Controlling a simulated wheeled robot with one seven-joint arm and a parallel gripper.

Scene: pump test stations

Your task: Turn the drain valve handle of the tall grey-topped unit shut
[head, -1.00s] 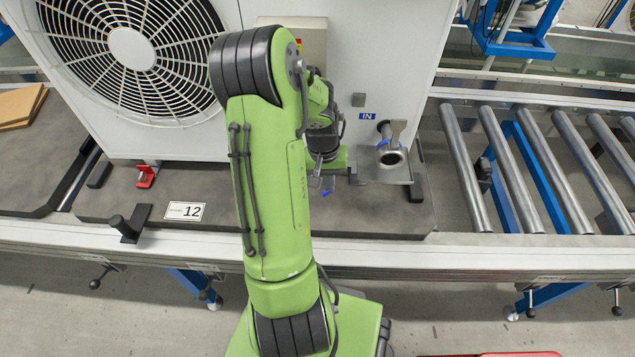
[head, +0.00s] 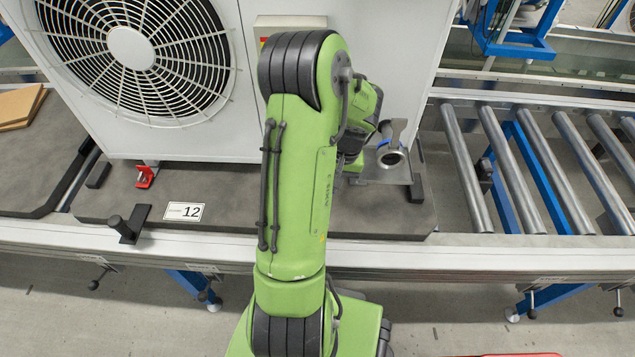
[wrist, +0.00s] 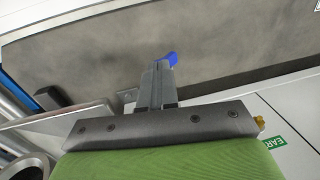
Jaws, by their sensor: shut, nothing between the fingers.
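The white unit (head: 190,140) with a large round fan grille stands on the dark mat; its top is out of view. A blue piece (wrist: 171,58) shows at the fingertips. It may be the end of the drain valve handle; I cannot tell whether the fingers touch it. A small grey bracket (wrist: 128,96) is beside the fingers. The valve body is hidden.
Rollers (head: 520,165) lie to the right.

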